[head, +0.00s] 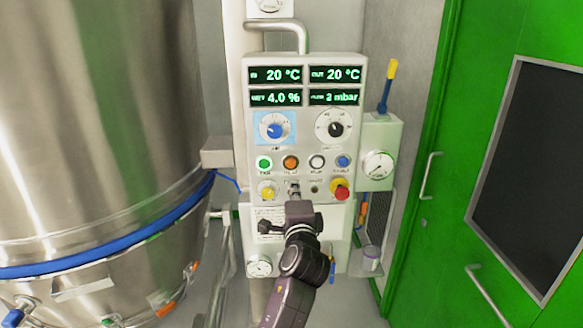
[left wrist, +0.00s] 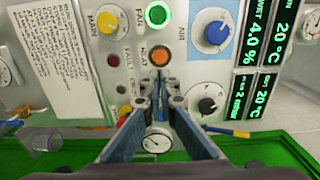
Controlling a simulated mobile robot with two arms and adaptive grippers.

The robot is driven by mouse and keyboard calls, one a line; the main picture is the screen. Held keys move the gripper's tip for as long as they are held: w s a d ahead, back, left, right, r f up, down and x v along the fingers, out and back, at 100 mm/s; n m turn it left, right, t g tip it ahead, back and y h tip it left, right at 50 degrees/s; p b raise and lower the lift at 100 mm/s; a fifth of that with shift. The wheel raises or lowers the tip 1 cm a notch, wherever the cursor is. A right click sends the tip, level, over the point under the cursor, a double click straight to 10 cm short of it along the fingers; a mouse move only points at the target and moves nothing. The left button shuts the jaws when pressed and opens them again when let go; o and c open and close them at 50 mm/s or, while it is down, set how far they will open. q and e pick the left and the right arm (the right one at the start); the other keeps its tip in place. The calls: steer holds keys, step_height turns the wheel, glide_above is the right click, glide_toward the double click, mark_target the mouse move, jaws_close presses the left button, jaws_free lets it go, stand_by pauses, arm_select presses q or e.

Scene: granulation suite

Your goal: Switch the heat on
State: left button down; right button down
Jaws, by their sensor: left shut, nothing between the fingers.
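The white control panel (head: 257,205) stands upright in the middle of the head view. Its orange button (head: 290,162) is second from the left in the button row, beside the green button (head: 264,162). In the left wrist view the orange button (left wrist: 160,56) is labelled HEAT; whether it is lit I cannot tell. My left gripper (head: 293,187) is shut and empty in front of the panel, just below the orange button in the head view. In the left wrist view its fingertips (left wrist: 159,78) meet close to that button; contact is unclear. My right gripper is not in view.
Displays (head: 276,75) read 20 °C in and out. A blue knob (head: 274,130), a black knob (head: 335,129), a yellow knob (head: 267,190) and a red button (head: 341,188) surround the button row. A steel vessel (head: 95,110) stands left, a green door (head: 480,90) right.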

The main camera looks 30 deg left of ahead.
mark_target(291, 164)
arm_select(q)
steer(key=p+x, duration=0.2)
steer(key=x, duration=0.8)
steer(key=shift+w+a+p, duration=0.25)
steer(key=shift+w+p, duration=0.05)
steer(key=shift+w, duration=0.1)
